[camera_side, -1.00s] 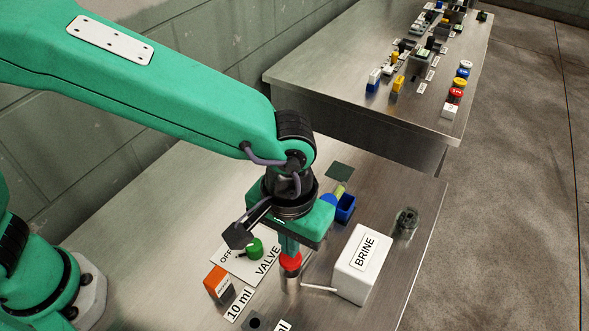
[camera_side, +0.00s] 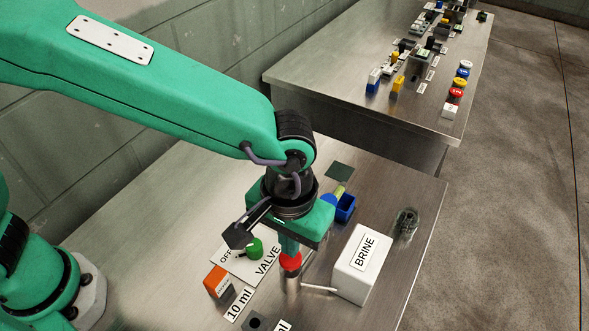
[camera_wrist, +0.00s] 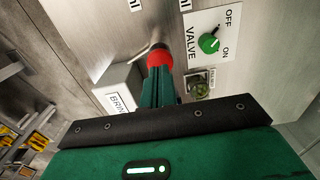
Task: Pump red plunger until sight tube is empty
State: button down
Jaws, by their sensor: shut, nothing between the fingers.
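The red plunger (camera_side: 291,261) stands on a metal cylinder beside the white BRINE box (camera_side: 362,265). My gripper (camera_side: 290,246) is shut and points down with its fingertips at the plunger's top, seemingly touching it. In the wrist view my shut fingers (camera_wrist: 163,84) meet the red plunger (camera_wrist: 159,57). A clear glass sight tube or jar (camera_side: 406,222) stands right of the BRINE box; its contents are too small to tell. A spout runs from the pump toward the BRINE box.
A green valve knob (camera_side: 254,247) sits on an OFF/ON plate left of the plunger. An orange-and-black block (camera_side: 219,283), a 10 ml label (camera_side: 238,304) and a blue bin (camera_side: 345,208) are near. A second bench (camera_side: 330,75) with several small items stands behind.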

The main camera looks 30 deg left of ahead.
jog(key=shift+f, duration=1.8)
jog(key=shift+r, duration=0.25)
dwell(0.5)
jog(key=shift+r, duration=1.55)
jog(key=shift+r, duration=0.15)
jog(key=shift+r, duration=2.35)
jog(key=shift+a, duration=0.1)
